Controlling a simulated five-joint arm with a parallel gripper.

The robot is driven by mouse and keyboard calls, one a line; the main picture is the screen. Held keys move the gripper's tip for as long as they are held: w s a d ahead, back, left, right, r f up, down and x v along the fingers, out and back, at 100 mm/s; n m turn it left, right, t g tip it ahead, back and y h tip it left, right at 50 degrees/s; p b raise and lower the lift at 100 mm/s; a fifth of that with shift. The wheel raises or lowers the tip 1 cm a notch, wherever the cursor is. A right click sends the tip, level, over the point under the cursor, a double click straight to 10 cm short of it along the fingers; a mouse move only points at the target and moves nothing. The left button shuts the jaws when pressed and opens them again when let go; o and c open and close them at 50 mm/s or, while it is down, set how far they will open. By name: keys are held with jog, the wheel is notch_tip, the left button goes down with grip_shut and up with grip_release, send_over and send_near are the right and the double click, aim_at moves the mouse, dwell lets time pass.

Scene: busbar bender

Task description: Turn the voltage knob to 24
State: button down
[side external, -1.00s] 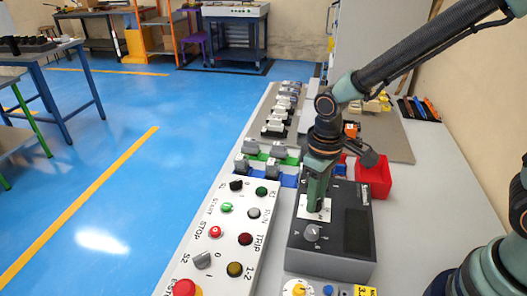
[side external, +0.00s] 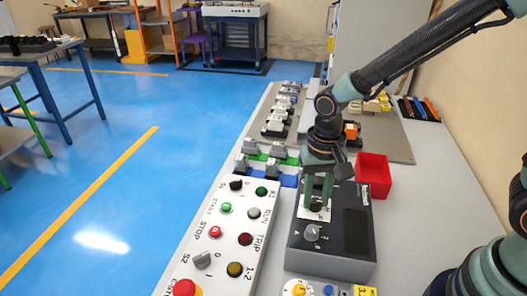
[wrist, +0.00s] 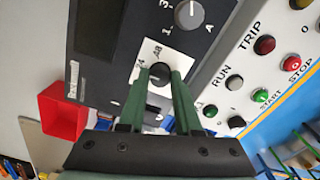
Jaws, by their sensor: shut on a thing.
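The voltage knob (wrist: 159,74) is a small black knob on a white plate (wrist: 150,53) of the dark power supply box (side external: 349,232). In the wrist view, numbers stand on the plate around the knob; one looks like 48. My gripper (wrist: 160,80) points down with its two green fingers on either side of the knob, shut on it. In the side view my gripper (side external: 317,207) stands over the white plate and its fingers hide most of the knob. I cannot tell which number the knob points to.
A grey knob (side external: 312,232) marked A sits beside the plate on the same box. A red bin (side external: 374,176) stands behind the box. A control panel (side external: 222,238) with several buttons and switches lies to the left.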

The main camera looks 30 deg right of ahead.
aim_at(316, 201)
jog(key=shift+r+m, duration=0.1)
jog(key=shift+m, duration=0.3)
jog(key=c, duration=0.6)
grip_release()
notch_tip(316, 201, up, 12)
jog(key=shift+r, duration=0.1)
dwell(0.3)
